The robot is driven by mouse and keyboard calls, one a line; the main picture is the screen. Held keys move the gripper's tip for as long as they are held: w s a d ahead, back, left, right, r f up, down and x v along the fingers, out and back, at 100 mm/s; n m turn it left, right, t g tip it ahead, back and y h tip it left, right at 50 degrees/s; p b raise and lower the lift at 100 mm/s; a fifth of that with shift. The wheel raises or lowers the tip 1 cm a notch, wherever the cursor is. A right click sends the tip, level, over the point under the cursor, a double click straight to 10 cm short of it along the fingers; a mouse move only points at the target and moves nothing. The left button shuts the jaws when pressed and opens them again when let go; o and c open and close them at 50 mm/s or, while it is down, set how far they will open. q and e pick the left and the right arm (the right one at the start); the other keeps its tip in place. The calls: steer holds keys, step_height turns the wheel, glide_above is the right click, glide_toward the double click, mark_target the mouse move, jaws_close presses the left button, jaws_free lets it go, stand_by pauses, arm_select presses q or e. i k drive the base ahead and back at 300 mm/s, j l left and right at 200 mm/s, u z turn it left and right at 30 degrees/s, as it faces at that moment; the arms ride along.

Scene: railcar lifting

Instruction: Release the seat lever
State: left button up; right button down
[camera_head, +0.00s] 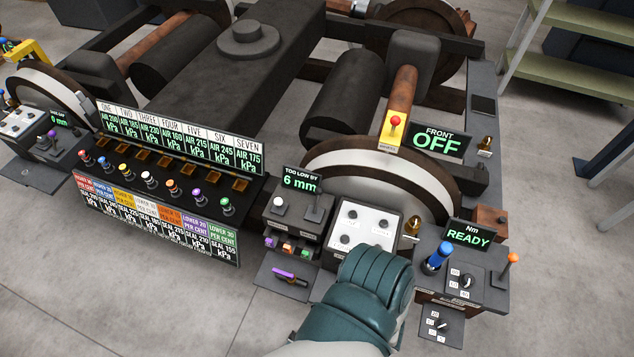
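No lever carries a label I can read as the seat lever. A teal padded part of my arm (365,300) rises from the bottom centre, in front of the white button panel (362,228). I cannot tell which arm it is. No gripper fingertips show, and no contact with a lever is visible.
A row of coloured knobs (150,180) stands before the kPa displays (180,135). A purple handle (290,277) is on a low plate left of my arm. The READY display (468,235) stands at right.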

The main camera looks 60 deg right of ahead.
mark_target(318, 190)
steer(key=z, duration=1.8)
steer(key=k+l+u, duration=0.2)
steer(key=l+u, duration=0.15)
steer(key=l, duration=0.15)
